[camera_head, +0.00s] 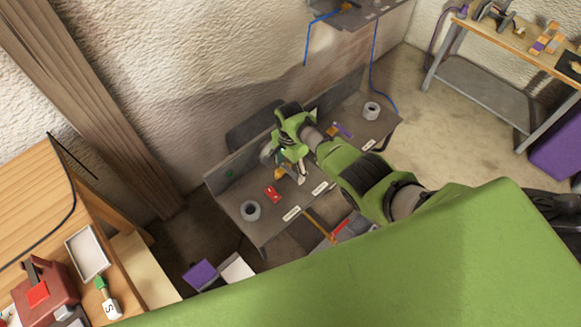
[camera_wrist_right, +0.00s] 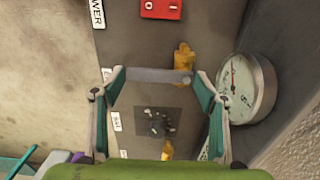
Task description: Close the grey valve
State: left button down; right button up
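A grey valve lever (camera_wrist_right: 155,76) runs sideways from a yellow-brass body (camera_wrist_right: 184,56) on the grey panel in the right wrist view. The brass body (camera_head: 280,174) and the pale grey lever (camera_head: 300,178) also show in the head view, partly hidden by my right gripper (camera_head: 293,165). In the right wrist view my right gripper (camera_wrist_right: 160,82) is open, one finger toward each end of the lever. I cannot tell whether either finger touches it. A dark knob (camera_wrist_right: 158,122) and a second brass part (camera_wrist_right: 167,149) show between the fingers. My left gripper is not in view.
A round gauge (camera_wrist_right: 243,88) stands close beside the right finger. A red switch (camera_wrist_right: 161,8) lies past the lever. A wooden table (camera_head: 118,262) is at left, a workbench (camera_head: 487,36) at upper right.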

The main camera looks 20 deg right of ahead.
aim_at(290, 171)
jog(key=o, duration=0.4)
jog(key=shift+d, duration=0.1)
notch_tip(290, 171, up, 12)
jog(key=shift+r, duration=0.1)
dwell(0.4)
dwell(0.4)
